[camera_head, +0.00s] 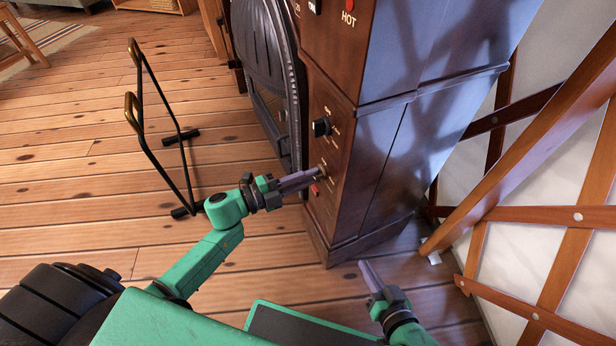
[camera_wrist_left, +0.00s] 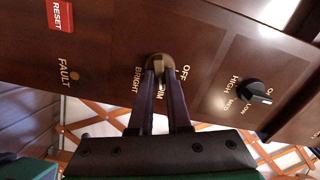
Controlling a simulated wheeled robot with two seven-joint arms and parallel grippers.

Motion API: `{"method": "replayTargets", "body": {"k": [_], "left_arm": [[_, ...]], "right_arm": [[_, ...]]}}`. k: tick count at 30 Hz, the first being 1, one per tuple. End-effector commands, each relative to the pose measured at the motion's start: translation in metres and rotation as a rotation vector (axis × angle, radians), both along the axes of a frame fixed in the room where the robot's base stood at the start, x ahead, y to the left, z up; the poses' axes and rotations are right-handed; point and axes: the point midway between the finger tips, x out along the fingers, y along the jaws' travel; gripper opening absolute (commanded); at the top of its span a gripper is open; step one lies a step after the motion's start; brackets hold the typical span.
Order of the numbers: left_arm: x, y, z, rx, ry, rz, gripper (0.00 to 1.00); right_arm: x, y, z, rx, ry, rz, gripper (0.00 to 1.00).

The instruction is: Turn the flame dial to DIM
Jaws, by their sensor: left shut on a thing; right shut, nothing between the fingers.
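The flame dial (camera_wrist_left: 156,61) is a brass-coloured knob on the dark wood panel (camera_wrist_left: 205,52), with OFF, a partly covered DIM and BRIGHT printed around it. My left gripper (camera_wrist_left: 161,74) is shut on this dial, with one finger on each side. The fingers hide much of the knob, and I cannot tell exactly which mark it points to. In the head view my left gripper (camera_head: 322,173) reaches the lower panel of the cabinet (camera_head: 335,205) and covers the dial. My right gripper (camera_head: 366,268) is shut and empty, low in front of the cabinet.
A black dial (camera_wrist_left: 256,92) marked OFF, LOW, MED and HIGH is on the same panel. A red RESET button (camera_wrist_left: 60,14) and a FAULT lamp (camera_wrist_left: 75,76) are on the other side. A black stand (camera_head: 158,150) is on the floor left; lattice (camera_head: 540,215) is on the right.

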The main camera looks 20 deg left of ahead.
Motion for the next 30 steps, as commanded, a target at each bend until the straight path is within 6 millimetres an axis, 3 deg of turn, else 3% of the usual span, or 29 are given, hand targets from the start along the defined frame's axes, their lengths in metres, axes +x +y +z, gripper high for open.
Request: {"method": "replayTargets", "body": {"k": [5,6,7,8,23,30], "left_arm": [[-0.001,0.0,-0.002,0.002,0.004,0.0,0.0],[-0.001,0.0,-0.002,0.001,0.005,0.0,0.31],[-0.001,0.0,-0.002,0.002,0.004,0.0,0.42],[-0.001,0.0,-0.002,0.001,0.004,0.0,0.46],[-0.003,0.003,0.0,-0.001,0.003,0.001,0.46],[-0.035,0.039,0.001,0.003,0.008,0.001,0.46]], "right_arm": [[0.0,0.0,0.0,0.002,0.001,-0.001,0.0],[0.0,0.0,0.0,0.002,0.001,-0.001,0.0],[0.0,0.001,0.0,0.002,0.002,-0.001,0.0],[0.0,0.001,0.0,0.002,0.003,-0.002,0.0],[0.0,0.001,0.002,0.004,0.004,-0.003,0.0],[0.001,-0.005,0.013,-0.042,0.052,0.018,0.0]]}}
